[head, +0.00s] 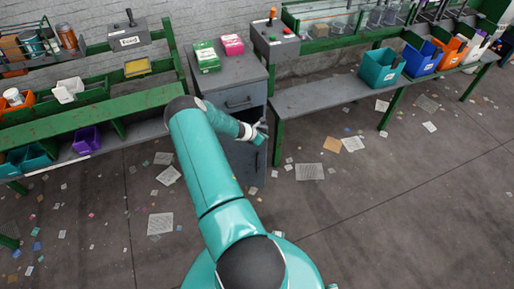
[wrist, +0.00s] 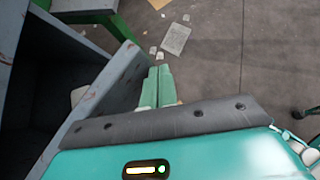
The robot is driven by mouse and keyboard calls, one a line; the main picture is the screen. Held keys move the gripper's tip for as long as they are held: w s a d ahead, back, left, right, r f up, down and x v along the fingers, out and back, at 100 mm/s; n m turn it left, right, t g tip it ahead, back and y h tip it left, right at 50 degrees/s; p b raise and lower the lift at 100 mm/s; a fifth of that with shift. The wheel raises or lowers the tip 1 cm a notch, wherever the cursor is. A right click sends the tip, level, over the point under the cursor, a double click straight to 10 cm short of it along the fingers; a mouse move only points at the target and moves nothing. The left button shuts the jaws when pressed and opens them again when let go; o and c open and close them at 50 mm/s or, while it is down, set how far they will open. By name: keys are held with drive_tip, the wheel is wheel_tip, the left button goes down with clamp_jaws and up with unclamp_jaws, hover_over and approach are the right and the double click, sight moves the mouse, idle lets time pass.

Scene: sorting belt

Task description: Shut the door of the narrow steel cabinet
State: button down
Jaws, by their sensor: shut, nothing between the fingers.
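The narrow steel cabinet (head: 241,73) stands between the two benches in the head view, with a drawer at its top and a dark opening below. Its door (head: 250,168) stands open, partly hidden behind my arm. In the wrist view the door (wrist: 112,92) slants across the left half, with the dark cabinet interior (wrist: 35,85) to its left. My gripper (wrist: 158,78) is shut and empty, its fingers just right of the door's edge; I cannot tell if they touch it. In the head view my gripper (head: 259,134) is at the cabinet's front.
Green and pink boxes (head: 206,56) (head: 232,44) lie on the cabinet. A green-legged bench (head: 325,94) with bins stands close on the right, a green shelf bench (head: 100,118) on the left. Loose papers (head: 310,172) litter the otherwise open floor.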

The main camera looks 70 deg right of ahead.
drive_tip(key=w+d+n+t, duration=0.2)
drive_tip(key=d, duration=0.2)
drive_tip(key=w+d+n+t, duration=0.2)
drive_tip(key=d+n, duration=0.1)
drive_tip(key=d, duration=0.2)
drive_tip(key=w+d+n+t, duration=0.1)
drive_tip(key=w+d+n, duration=0.1)
drive_tip(key=d, duration=0.3)
drive_tip(key=shift+d+r+t+h, duration=0.2)
drive_tip(key=shift+d+t+h, duration=0.05)
drive_tip(key=shift+t+h, duration=0.15)
drive_tip(key=shift+f+n, duration=0.1)
drive_tip(key=shift+n, duration=0.2)
